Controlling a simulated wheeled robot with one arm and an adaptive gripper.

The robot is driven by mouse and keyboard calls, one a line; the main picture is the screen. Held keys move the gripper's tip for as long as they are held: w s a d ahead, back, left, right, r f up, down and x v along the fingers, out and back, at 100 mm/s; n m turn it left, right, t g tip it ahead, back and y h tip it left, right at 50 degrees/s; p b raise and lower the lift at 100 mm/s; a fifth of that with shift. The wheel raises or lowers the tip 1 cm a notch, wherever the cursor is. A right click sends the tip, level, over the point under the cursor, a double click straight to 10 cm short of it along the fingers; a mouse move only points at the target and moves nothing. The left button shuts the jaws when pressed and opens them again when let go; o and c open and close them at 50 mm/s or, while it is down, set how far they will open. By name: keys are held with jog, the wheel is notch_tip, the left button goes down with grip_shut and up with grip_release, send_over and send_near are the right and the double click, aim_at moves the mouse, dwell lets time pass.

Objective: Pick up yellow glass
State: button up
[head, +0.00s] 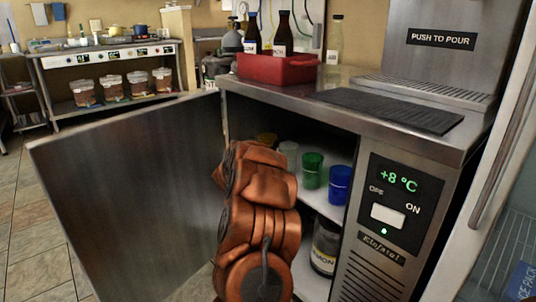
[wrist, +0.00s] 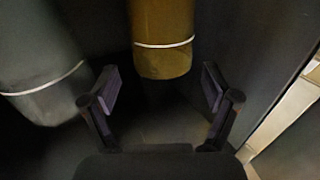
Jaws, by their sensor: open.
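The yellow glass (wrist: 162,35) fills the top middle of the wrist view, with a pale ring around it. In the head view the yellow glass (head: 266,139) barely shows behind my arm, on the cooler's upper shelf. My gripper (wrist: 159,84) is open and empty. The glass lines up with the gap between its fingers, just beyond or at the fingertips, and neither finger visibly touches it. My gripper is hidden behind my orange arm in the head view.
A clear glass (wrist: 45,60) stands left of the yellow one in the wrist view. Green (head: 312,170) and blue (head: 340,184) glasses share the shelf. The open cooler door (head: 130,190) is left of my arm. A red crate (head: 277,68) with bottles sits on top.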

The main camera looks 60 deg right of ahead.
aim_at(268, 136)
jog(key=shift+b+x, duration=1.2)
jog(key=shift+x, duration=0.9)
jog(key=shift+w+d+r, duration=0.25)
jog(key=shift+d, duration=0.15)
jog(key=shift+c, duration=0.2)
jog(key=c, duration=1.5)
